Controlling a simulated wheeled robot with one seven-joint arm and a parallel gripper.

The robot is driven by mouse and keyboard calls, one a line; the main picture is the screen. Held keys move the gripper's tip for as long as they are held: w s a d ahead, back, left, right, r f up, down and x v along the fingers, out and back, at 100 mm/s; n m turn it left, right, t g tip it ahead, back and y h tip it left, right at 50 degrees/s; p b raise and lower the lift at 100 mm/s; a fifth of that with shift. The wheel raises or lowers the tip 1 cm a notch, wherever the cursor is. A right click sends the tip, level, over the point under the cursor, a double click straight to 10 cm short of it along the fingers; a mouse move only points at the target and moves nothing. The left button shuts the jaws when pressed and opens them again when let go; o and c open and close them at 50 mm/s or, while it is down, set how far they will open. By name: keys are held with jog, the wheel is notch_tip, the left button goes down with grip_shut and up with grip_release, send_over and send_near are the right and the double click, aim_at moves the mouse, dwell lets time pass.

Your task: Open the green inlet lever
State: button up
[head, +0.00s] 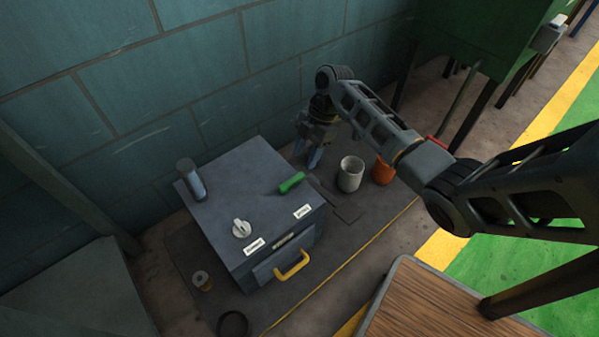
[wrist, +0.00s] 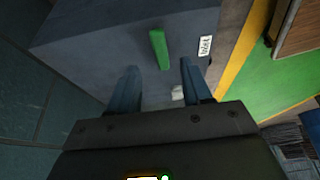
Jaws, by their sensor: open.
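The green inlet lever (head: 291,183) lies on the top of a grey box (head: 255,175), near its right edge. It also shows in the wrist view (wrist: 159,48), ahead of the fingers and roughly between their lines. A small white label (head: 302,211) is beside it; in the wrist view it reads "Inlet" (wrist: 205,46). My gripper (head: 313,157) is just beyond the box's back right side, apart from the lever. In the wrist view its two blue-grey fingers (wrist: 160,82) are spread with nothing held between them.
The box also carries a white knob (head: 241,228), a glass cylinder (head: 191,180) and a yellow handle (head: 292,265). A tiled wall (head: 190,80) rises behind. A wooden-topped table (head: 425,305) is at front right.

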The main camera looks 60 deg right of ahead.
aim_at(296, 178)
jog(key=b+x, duration=0.2)
jog(key=x, duration=0.5)
jog(key=shift+a, duration=0.1)
grip_shut()
dwell(0.3)
